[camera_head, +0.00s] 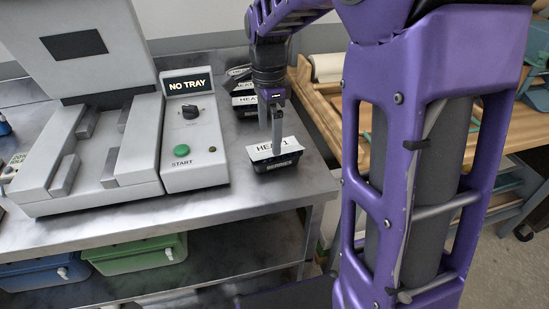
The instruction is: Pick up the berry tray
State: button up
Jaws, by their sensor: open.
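The berry tray (276,165) is a small dark tray marked "BERRIES" on its front. It stands on the right part of the steel table, near its right edge. A white lid or label reading "HEAT 1" (264,148) covers its top. My gripper (275,138) points down over the tray, with its fingers at the tray's top. The fingers are open, seen nearly edge-on, and partly overlap the label. I cannot tell whether they touch the tray.
A grey machine (90,150) with a "NO TRAY" display (188,84) and a green start button (212,149) stands to the left. Other "HEAT" trays (244,101) sit behind my gripper. Blue (40,276) and green (140,254) bins are on the lower shelf. A wooden bench (318,100) is at right.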

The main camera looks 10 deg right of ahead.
jog(key=f, duration=0.3)
jog(key=d+f+b, duration=0.1)
jog(key=f, duration=0.2)
jog(key=shift+d+f, duration=0.15)
jog(key=c, duration=1.2)
